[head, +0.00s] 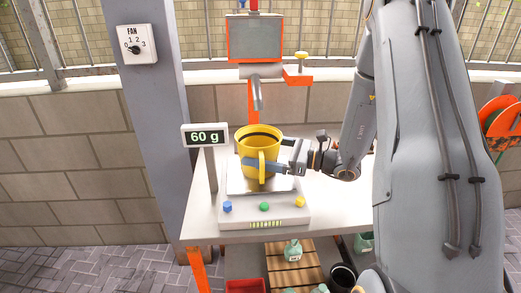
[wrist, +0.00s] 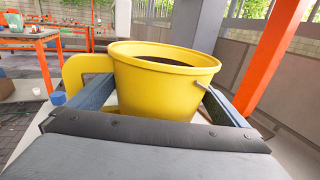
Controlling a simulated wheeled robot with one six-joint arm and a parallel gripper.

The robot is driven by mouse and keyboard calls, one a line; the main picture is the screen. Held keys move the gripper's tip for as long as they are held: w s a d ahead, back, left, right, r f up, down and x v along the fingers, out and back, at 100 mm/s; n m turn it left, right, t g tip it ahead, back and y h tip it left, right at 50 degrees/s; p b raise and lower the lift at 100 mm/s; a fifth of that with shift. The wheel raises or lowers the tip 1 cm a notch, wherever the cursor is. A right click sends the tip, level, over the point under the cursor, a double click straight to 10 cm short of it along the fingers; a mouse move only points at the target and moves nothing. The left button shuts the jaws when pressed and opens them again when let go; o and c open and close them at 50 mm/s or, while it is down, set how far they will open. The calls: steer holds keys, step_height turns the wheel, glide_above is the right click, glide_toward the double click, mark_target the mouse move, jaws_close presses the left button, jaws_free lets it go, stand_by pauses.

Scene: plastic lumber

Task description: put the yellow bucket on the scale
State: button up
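The yellow bucket (head: 259,139) stands upright over the plate (head: 238,185) of the scale (head: 265,213); its base looks to be on the plate, though any small gap is hard to judge. The scale's display (head: 204,136) reads 60 g. My gripper (head: 268,165) reaches in from the right at mid-height, its fingers on both sides of the bucket. The near finger passes between the bucket's handle and wall. In the wrist view, the bucket (wrist: 160,95) fills the space between the fingers (wrist: 160,112); whether they press on it is unclear.
A white table (head: 335,205) carries the scale. A grey post with a fan dial (head: 137,44) stands at left. Crates and containers lie below the table.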

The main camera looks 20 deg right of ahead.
steer(key=shift+r, duration=0.15)
steer(key=shift+d, duration=0.2)
steer(key=b+v, duration=0.2)
steer(key=v, duration=0.9)
steer(key=shift+s+d, duration=0.15)
steer(key=shift+s, duration=0.15)
